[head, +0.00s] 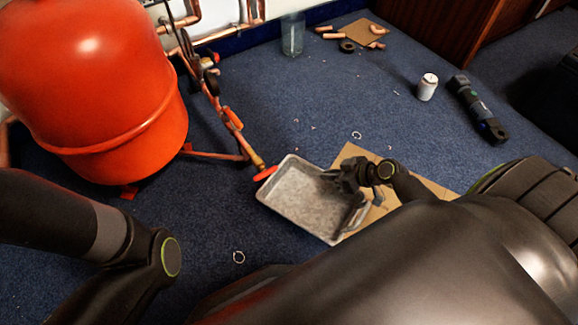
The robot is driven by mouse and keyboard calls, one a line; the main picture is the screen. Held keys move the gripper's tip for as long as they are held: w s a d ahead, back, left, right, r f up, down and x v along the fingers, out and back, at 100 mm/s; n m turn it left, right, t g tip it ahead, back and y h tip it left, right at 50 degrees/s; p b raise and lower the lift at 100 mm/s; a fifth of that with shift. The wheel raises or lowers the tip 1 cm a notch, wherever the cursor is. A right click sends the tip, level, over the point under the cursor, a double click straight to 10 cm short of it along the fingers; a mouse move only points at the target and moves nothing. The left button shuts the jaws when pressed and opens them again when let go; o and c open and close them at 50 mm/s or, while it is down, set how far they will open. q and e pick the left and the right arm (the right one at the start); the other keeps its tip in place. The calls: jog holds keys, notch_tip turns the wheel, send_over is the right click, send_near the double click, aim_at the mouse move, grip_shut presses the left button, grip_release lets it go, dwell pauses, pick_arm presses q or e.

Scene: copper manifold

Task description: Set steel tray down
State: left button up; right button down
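The steel tray (290,199) is a shallow, empty grey rectangular pan, open side up, in the middle of the head view. My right gripper (345,178) is at the tray's right rim and appears shut on it; the fingertips are partly hidden by the gripper body. The tray overlaps the left edge of a cardboard sheet (428,187). Whether its underside touches the floor or the sheet cannot be told. My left arm shows at lower left, but its gripper is out of view.
A large red tank (95,90) stands at left, with copper pipework and a red-handled valve (265,173) close to the tray's far left corner. Blue carpet between is mostly clear.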

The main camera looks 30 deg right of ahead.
jog(key=b, duration=0.3)
send_near(291, 167)
jog(key=w+a, duration=0.1)
jog(key=w+f, duration=0.1)
jog(key=w+a, duration=0.1)
jog(key=w, duration=0.1)
jog(key=shift+w+a+f, duration=0.15)
jog(key=shift+a+f, duration=0.05)
jog(key=shift+a, duration=0.15)
jog(key=shift+w+a, duration=0.3)
jog(key=shift+w, duration=0.15)
notch_tip(291, 167, down, 3)
jog(key=b, duration=0.3)
jog(key=shift+w+a, duration=0.15)
jog(key=shift+f+b, duration=0.2)
jog(key=shift+b, duration=0.1)
jog(key=shift+f, duration=0.15)
jog(key=c, duration=1.7)
grip_release()
